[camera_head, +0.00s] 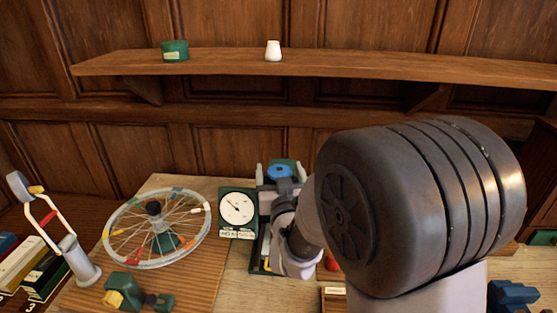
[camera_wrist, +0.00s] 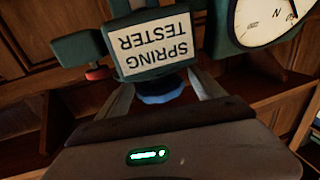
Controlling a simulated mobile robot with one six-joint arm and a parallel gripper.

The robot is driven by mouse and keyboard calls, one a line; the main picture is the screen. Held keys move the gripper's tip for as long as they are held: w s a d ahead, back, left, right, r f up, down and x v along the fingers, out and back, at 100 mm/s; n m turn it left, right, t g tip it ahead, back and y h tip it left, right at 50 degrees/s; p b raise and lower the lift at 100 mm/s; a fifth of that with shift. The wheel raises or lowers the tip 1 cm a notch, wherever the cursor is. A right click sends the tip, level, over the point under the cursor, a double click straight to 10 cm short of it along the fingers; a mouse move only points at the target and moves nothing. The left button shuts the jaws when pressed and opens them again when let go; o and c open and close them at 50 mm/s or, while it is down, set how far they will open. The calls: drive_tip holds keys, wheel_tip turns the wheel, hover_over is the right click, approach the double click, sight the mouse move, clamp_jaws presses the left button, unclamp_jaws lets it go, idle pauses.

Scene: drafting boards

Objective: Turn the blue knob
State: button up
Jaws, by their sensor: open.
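The blue knob (camera_head: 279,171) tops a dark green device in the head view, just beyond my gripper (camera_head: 281,187). In the wrist view the blue knob (camera_wrist: 160,90) shows partly, below a white label reading SPRING TESTER (camera_wrist: 155,45), which appears upside down. My gripper (camera_wrist: 162,95) is open, with one pale finger on each side of the knob. I cannot tell whether either finger touches it. A round white dial (camera_head: 237,208) with a needle stands left of the knob; it also shows at upper right in the wrist view (camera_wrist: 265,18).
A spoked wheel (camera_head: 157,228) lies on the wooden board at left. A small green-yellow device (camera_head: 125,292) is in front of it. A wooden shelf (camera_head: 330,65) above bears a green tin (camera_head: 174,50) and a white jar (camera_head: 273,51). My arm hides much of the right side.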

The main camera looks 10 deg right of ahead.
drive_tip(key=shift+s, duration=0.15)
drive_tip(key=shift+c, duration=0.2)
drive_tip(key=c, duration=1.3)
drive_tip(key=shift+h+b, duration=0.3)
drive_tip(key=shift+b, duration=0.15)
drive_tip(key=shift+a+f+m+h+b, duration=0.1)
drive_tip(key=shift+a+m+h+b, duration=0.05)
drive_tip(key=shift+m+h+b, duration=0.65)
drive_tip(key=m+g+h+b, duration=0.1)
drive_tip(key=m+h+b, duration=0.1)
drive_tip(key=h, duration=0.1)
drive_tip(key=shift+g+h, duration=0.4)
drive_tip(key=m+g+h, duration=0.2)
drive_tip(key=h, duration=0.1)
drive_tip(key=m+g+h, duration=0.1)
drive_tip(key=shift+r+m+b, duration=0.25)
drive_tip(key=shift+m+b, duration=0.1)
drive_tip(key=shift+m, duration=0.05)
drive_tip(key=shift+m+g+h+p, duration=0.65)
drive_tip(key=shift+m+g+h, duration=1.15)
drive_tip(key=shift+g, duration=0.6)
